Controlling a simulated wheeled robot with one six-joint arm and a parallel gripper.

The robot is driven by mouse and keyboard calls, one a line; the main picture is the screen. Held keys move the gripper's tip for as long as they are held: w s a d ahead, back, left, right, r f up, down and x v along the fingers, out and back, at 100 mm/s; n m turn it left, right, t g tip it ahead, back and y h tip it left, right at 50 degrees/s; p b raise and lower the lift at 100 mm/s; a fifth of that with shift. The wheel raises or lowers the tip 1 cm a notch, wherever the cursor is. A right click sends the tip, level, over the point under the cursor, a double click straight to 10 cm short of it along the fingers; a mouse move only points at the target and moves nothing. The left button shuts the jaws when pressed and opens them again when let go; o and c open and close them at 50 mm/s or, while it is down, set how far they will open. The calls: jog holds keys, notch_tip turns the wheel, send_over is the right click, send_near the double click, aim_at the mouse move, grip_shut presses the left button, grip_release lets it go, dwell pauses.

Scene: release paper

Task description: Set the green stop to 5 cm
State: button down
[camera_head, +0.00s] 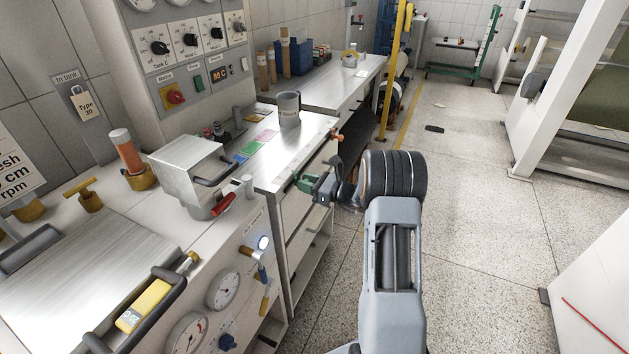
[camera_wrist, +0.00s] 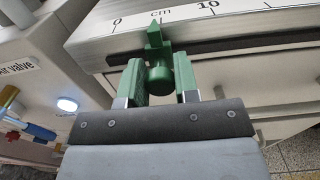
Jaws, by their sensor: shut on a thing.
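The green stop (camera_wrist: 158,78) sits on the front edge of the steel bench, in the upper middle of the wrist view. Its pointer (camera_wrist: 154,36) points up at the scale (camera_wrist: 162,25), which is marked 0, cm and 10. The pointer tip lies between 0 and 10, about midway or slightly nearer 0. My gripper (camera_wrist: 160,88) is shut on the green stop, with a finger on each side of it. In the head view my gripper (camera_head: 312,185) reaches left to the bench edge, and the stop is hard to tell apart from it there.
The steel bench top (camera_head: 302,138) carries a grey mug (camera_head: 288,108) and coloured cards (camera_head: 250,147). A metal box with a red handle (camera_head: 223,204) stands nearer on the left. An orange knob (camera_head: 337,134) sits farther along the bench edge. The floor on the right (camera_head: 480,170) is mostly clear.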

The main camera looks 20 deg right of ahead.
jog(key=shift+w, duration=0.1)
jog(key=c, duration=1.1)
grip_release()
jog(key=shift+w, duration=0.1)
jog(key=shift+o, duration=1.2)
jog(key=shift+d, duration=0.25)
jog(key=v, duration=1.4)
jog(key=shift+b, duration=0.3)
